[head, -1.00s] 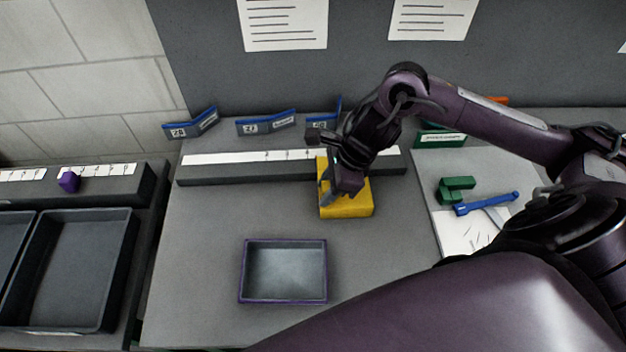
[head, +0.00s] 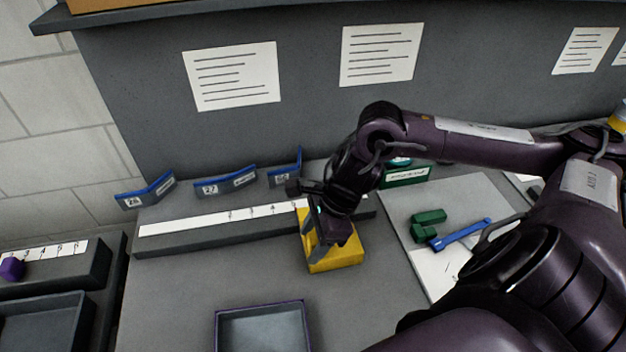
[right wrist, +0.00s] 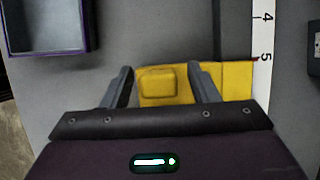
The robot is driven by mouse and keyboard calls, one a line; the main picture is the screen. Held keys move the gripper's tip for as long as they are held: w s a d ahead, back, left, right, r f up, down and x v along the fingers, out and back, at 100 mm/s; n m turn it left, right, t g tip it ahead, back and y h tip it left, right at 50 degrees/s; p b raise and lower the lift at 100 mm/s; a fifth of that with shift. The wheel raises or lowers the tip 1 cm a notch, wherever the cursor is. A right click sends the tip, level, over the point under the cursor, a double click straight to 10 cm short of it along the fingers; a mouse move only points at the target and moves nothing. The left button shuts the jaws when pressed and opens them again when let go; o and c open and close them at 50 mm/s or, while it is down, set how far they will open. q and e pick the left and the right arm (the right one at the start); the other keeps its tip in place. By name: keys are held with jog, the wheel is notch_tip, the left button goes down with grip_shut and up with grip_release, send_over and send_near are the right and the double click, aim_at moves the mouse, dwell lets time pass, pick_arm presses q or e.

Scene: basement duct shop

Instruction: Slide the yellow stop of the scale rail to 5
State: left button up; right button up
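The yellow stop (head: 336,256) sits at the scale rail (head: 190,233), right of the middle in the head view. In the right wrist view the stop (right wrist: 237,80) has its edge by the line at 5 on the white scale strip (right wrist: 264,45). My right gripper (head: 326,240) is over the stop. In the right wrist view its two fingers (right wrist: 162,85) stand apart on either side of the stop's raised block, with small gaps apparent; contact is unclear. My left gripper is not in view.
A purple-rimmed tray (head: 262,308) lies in front of the rail. Blue numbered tags (head: 226,181) stand behind it. Green blocks (head: 428,222) and a blue tool (head: 460,234) lie on the right. A second rail with a purple stop (head: 12,268) is at the left.

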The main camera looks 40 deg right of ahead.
jog(key=b+v, duration=0.1)
jog(key=v, duration=0.6)
jog(key=shift+r, duration=0.4)
jog(key=shift+s, duration=0.1)
dwell(0.5)
